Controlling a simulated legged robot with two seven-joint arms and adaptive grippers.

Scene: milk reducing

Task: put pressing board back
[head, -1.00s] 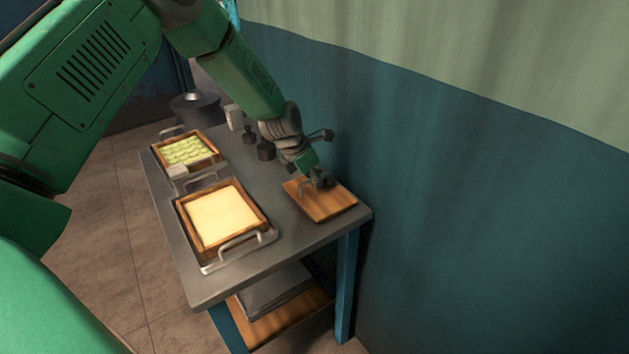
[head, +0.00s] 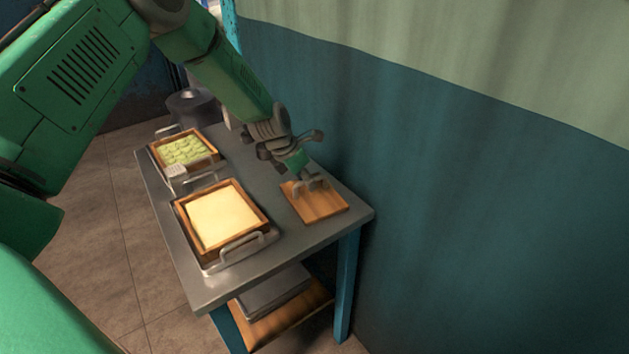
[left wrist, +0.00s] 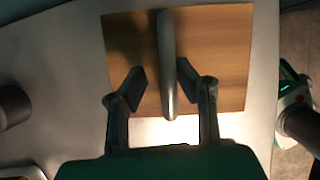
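The pressing board (head: 325,209), a flat brown wooden square, lies on the metal table near its right edge by the wall. The board fills the upper middle of the left wrist view (left wrist: 215,40), with a grey bar handle (left wrist: 167,60) upright in the picture. My left gripper (head: 308,184) is over the board at the handle. The gripper is open. My right gripper is not in view.
A wooden frame with a pale yellow slab (head: 222,214) sits in a metal tray left of the board. Behind it is a frame with green-and-white contents (head: 184,150). The table (head: 290,245) stands against a teal wall (head: 450,190). A dark pot (head: 190,108) stands beyond.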

